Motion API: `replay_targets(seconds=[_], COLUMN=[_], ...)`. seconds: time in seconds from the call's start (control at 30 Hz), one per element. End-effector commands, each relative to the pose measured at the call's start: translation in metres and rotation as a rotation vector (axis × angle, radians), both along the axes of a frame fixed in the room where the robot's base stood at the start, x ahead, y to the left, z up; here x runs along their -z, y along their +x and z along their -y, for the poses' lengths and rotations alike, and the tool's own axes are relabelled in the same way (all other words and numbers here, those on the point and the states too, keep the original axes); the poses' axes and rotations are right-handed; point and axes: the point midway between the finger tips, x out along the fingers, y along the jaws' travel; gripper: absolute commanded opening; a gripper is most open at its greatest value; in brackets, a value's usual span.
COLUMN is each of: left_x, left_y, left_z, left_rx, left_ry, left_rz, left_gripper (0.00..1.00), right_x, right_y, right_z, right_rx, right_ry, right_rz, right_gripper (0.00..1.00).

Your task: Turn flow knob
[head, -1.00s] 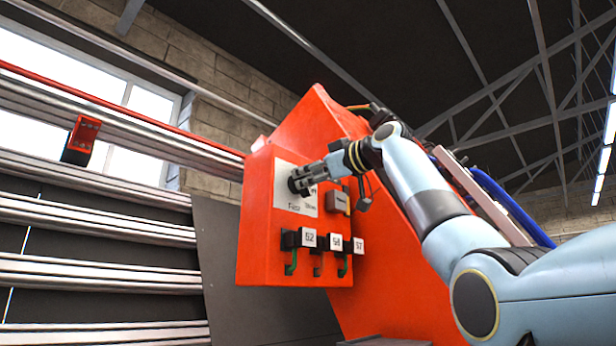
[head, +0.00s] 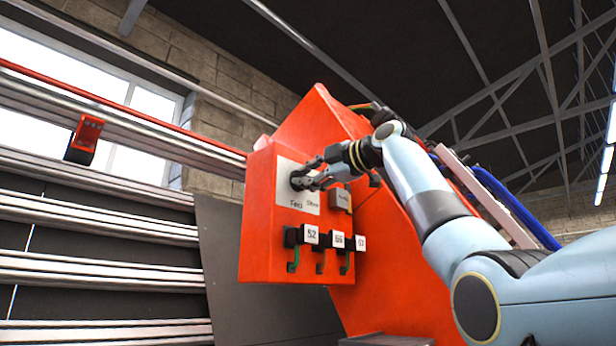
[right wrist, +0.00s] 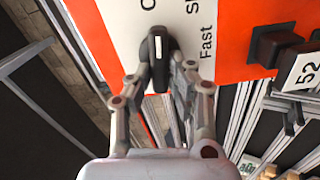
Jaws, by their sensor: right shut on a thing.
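The flow knob (right wrist: 155,60) is black with a white pointer line, on a white label plate (right wrist: 188,14) that reads "Fast" and, cut off, "Sl". In the head view the plate (head: 290,208) is on the red control box, and the knob is mostly hidden by my right gripper (head: 302,179). In the right wrist view my right gripper (right wrist: 158,75) has one finger on each side of the knob and is shut on it. The white line points along the fingers. My left gripper is not in view.
Metal rails (head: 100,215) run to the left. A dark panel (head: 235,270) stands behind the box.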

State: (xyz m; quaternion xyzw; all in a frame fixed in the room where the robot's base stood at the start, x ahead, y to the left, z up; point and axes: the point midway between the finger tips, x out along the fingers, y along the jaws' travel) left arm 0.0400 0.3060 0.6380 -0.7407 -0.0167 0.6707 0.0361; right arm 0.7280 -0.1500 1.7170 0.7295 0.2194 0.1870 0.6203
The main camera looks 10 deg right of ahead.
Motion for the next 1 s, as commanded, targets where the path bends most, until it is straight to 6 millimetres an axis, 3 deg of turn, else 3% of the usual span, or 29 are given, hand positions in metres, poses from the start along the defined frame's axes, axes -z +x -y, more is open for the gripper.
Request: replay_targets(seconds=[0.37, 0.9, 0.93, 1.0], left_x=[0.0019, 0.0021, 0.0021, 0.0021], left_y=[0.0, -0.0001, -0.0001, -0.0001], left_z=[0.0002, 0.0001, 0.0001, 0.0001], left_rx=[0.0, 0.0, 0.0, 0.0], left_ry=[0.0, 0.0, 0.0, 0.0], left_rz=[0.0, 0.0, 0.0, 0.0], left_gripper=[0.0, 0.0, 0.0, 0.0], right_x=[0.0025, 0.0035, 0.0035, 0.0035], right_y=[-0.0001, 0.0002, 0.0002, 0.0002], right_z=[-0.0008, -0.0007, -0.0007, -0.0007], right_rx=[-0.002, -0.002, -0.002, -0.002], right_ry=[-0.129, -0.151, -0.151, -0.15], right_rz=[0.084, 0.095, 0.095, 0.095], right_gripper=[0.0, 0.0, 0.21, 0.3])
